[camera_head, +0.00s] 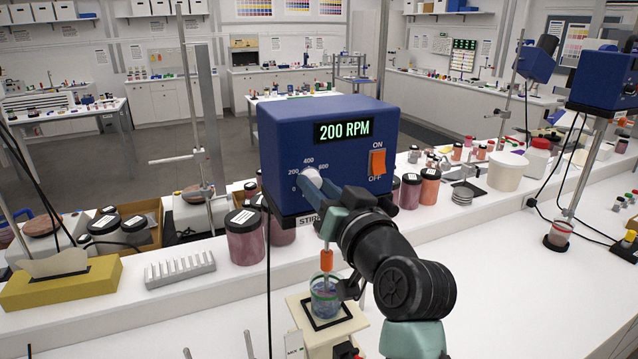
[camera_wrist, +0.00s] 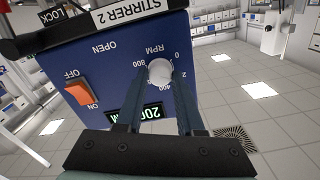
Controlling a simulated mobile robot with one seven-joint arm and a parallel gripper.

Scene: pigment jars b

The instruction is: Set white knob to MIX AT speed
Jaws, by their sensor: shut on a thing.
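The white knob (camera_head: 312,179) is on the front of a blue stirrer box (camera_head: 275,140), beside a printed dial with 0, 200, 400 and 600 readable. The display (camera_head: 344,130) reads 200 RPM. My gripper (camera_head: 310,187) is shut on the knob, with one finger on each side; my arm comes up from the lower right. In the wrist view, the picture is upside down and the knob (camera_wrist: 159,72) sits between the two fingers. A small card (camera_head: 294,344) at the bottom reads "MIX"; the rest of its text is not readable.
An orange ON/OFF switch (camera_head: 377,162) sits right of the knob. Below the box a stirring rod reaches a glass beaker (camera_head: 325,300) on a small stand, close to my arm. Pigment jars (camera_head: 246,235) stand behind. A white rack (camera_head: 180,269) is at left.

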